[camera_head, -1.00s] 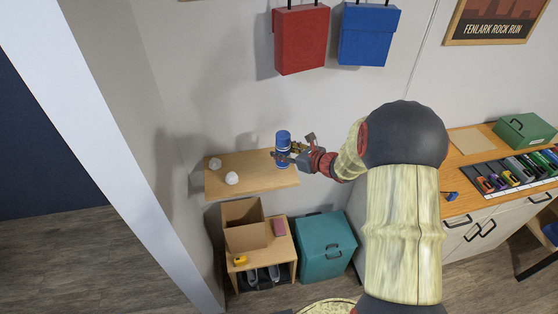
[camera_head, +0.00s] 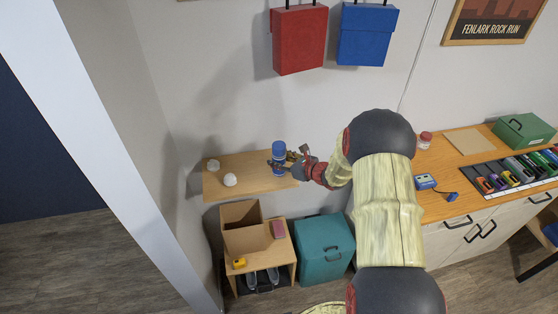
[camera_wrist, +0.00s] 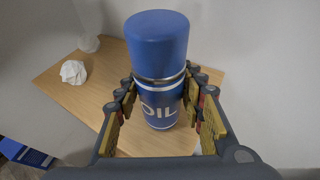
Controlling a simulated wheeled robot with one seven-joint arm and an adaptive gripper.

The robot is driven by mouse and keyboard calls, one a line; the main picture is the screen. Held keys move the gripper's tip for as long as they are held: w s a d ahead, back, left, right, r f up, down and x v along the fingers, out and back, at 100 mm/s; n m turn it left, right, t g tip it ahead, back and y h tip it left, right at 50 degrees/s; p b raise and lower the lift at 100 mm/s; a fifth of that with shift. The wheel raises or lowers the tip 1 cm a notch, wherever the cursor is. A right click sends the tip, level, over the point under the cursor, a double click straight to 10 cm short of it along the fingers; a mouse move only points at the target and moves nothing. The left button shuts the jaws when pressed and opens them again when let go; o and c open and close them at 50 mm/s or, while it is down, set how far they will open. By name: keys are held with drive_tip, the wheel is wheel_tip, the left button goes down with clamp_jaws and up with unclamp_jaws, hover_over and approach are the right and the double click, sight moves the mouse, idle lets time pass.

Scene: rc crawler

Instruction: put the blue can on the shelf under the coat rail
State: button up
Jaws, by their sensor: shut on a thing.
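The blue can (camera_head: 279,152), marked OIL, stands upright between the fingers of my gripper (camera_head: 286,165) at the right part of the wooden shelf (camera_head: 240,187). In the wrist view the can (camera_wrist: 157,50) fills the middle, with a finger of my gripper (camera_wrist: 160,98) on each side. My gripper is shut on the can. The shelf board (camera_wrist: 92,100) lies below it; whether the can's base touches the board is hard to tell. The red and blue boxes (camera_head: 299,40) hang on the wall above the shelf.
Two crumpled white balls (camera_head: 230,179) lie on the shelf's left part. Below are an open cardboard box (camera_head: 244,240) on a small bench and a teal bin (camera_head: 325,250). The worktop (camera_head: 440,160) at right holds a green box and tools.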

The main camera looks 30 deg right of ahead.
drive_tip(key=shift+f, duration=0.2)
drive_tip(key=o, duration=1.3)
drive_tip(key=shift+r, duration=0.15)
